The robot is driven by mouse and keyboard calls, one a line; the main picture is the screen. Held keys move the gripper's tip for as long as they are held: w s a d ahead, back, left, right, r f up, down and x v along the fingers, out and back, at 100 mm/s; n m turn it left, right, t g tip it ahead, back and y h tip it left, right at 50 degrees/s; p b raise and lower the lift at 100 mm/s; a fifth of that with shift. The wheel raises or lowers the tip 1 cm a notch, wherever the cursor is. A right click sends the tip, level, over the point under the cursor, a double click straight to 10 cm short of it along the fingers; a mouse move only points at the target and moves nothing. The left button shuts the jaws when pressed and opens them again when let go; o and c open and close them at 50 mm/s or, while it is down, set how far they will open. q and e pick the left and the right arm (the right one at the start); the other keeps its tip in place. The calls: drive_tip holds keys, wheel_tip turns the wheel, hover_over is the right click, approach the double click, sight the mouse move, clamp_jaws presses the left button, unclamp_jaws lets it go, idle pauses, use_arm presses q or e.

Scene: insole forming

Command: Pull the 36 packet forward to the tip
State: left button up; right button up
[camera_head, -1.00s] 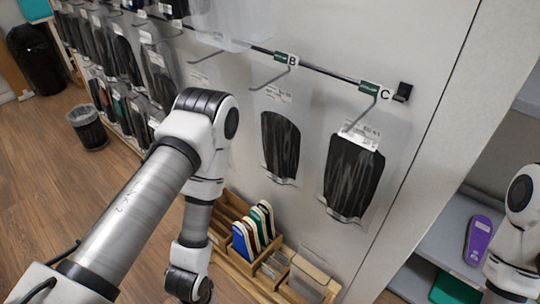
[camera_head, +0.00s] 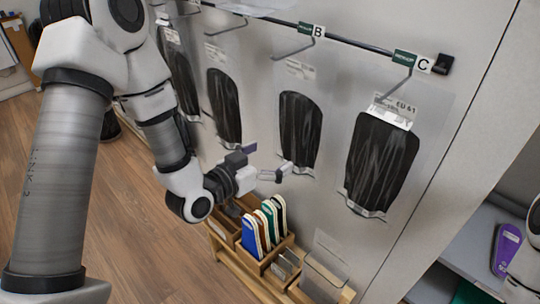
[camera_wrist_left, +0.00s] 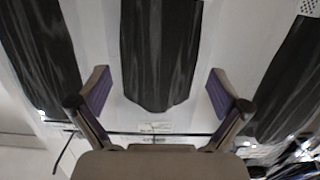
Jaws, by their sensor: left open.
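Clear packets with dark insoles hang on wall hooks. In the head view one hangs under sign B (camera_head: 299,132), one under sign C (camera_head: 379,160) and one further left (camera_head: 224,108). In the left wrist view a dark insole packet (camera_wrist_left: 160,50) shows between the spread fingers of my left gripper (camera_wrist_left: 160,82); contact cannot be told. My right gripper is out of view.
Below the packets stands a wooden rack (camera_head: 262,266) with several coloured insoles (camera_head: 264,226). A purple item (camera_head: 506,247) lies on a shelf at the right. The wall continues right of the C packet. Open wooden floor lies at the lower left.

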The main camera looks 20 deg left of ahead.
sight(293, 127)
use_arm(q)
drive_tip(key=shift+t+h, duration=0.5)
drive_tip(key=shift+t, duration=0.3)
drive_tip(key=r, duration=0.4)
drive_tip(key=shift+w, duration=0.2)
drive_tip(key=shift+w, duration=0.1)
drive_tip(key=x, duration=0.7)
drive_tip(key=shift+w+d+f+p, duration=0.1)
drive_tip(key=shift+w+p, duration=0.2)
drive_tip(key=shift+p, duration=0.05)
drive_tip(key=c, duration=1.1)
